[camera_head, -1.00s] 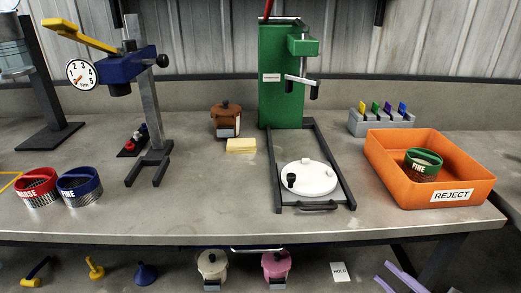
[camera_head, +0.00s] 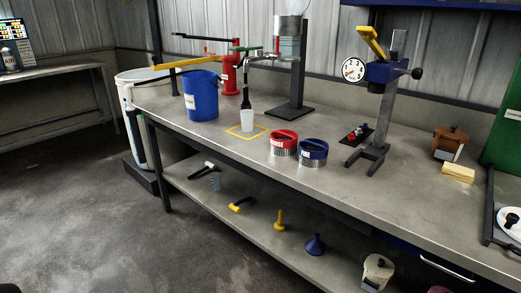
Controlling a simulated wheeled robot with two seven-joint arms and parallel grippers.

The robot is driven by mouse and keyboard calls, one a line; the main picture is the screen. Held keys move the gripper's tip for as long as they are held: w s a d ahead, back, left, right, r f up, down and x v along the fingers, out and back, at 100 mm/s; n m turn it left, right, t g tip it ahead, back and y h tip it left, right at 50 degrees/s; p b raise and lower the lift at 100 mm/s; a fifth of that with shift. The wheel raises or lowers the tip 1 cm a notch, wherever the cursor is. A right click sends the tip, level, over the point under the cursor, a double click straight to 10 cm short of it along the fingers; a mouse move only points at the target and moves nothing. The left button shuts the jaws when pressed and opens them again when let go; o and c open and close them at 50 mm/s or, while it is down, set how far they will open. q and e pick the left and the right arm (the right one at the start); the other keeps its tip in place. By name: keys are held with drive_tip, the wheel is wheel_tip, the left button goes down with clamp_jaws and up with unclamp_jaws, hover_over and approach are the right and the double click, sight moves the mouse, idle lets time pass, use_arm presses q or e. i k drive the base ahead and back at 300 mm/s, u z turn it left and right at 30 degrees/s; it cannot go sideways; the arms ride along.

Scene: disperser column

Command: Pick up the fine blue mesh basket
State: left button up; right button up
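The fine blue mesh basket (camera_head: 313,153) stands on the bench top in the head view, right of centre. It has a dark blue rim with a white label and a metal mesh body. A similar red basket (camera_head: 284,143) with a white label stands just left of it. Neither of my grippers shows in this view.
A gauge stand (camera_head: 378,110) rises to the right. The bench front before the baskets is clear. A lower shelf (camera_head: 262,232) holds several small tools.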

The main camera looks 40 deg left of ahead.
sight(313, 154)
drive_tip(key=u, duration=2.2)
drive_tip(key=i, duration=1.75)
drive_tip(key=z, duration=2.3)
